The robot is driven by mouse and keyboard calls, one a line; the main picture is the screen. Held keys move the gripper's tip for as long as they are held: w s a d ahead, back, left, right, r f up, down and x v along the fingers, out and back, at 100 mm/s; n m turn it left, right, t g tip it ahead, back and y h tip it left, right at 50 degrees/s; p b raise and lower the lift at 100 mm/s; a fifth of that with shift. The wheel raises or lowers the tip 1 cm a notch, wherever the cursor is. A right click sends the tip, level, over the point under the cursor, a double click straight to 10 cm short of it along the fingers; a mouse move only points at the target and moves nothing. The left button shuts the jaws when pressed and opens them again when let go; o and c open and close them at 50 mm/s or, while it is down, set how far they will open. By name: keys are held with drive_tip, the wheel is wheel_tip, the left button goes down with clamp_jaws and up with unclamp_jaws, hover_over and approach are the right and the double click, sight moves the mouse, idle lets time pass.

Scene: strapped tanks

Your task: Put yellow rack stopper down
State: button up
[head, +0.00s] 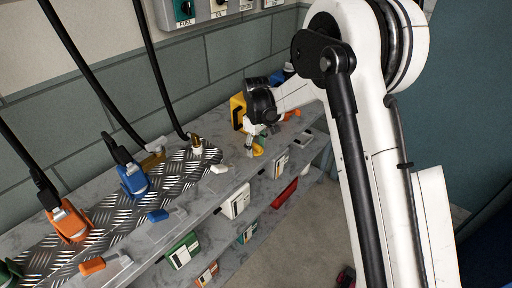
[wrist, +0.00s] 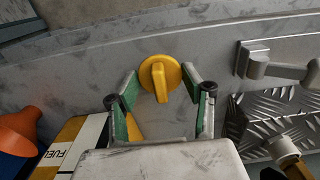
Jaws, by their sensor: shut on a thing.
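The yellow rack stopper (wrist: 161,77), a round disc with a raised grip bar, shows in the wrist view between the fingertips of my gripper (wrist: 161,82). In the head view the stopper (head: 257,150) shows as a small yellow patch below my gripper (head: 264,141), over the far part of the grey shelf (head: 215,190). Its underside is hidden, so I cannot tell whether it touches the shelf.
A yellow fuel container (wrist: 72,150) stands close by at lower left in the wrist view. A grey lever fitting (wrist: 275,68) and a tread plate (wrist: 285,107) lie to the right. Blue (head: 133,180) and orange (head: 69,222) nozzles stand along the shelf. Bare shelf surrounds the stopper.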

drive_tip(key=shift+f, duration=0.2)
drive_tip(key=o, duration=1.1)
drive_tip(key=shift+r, duration=0.15)
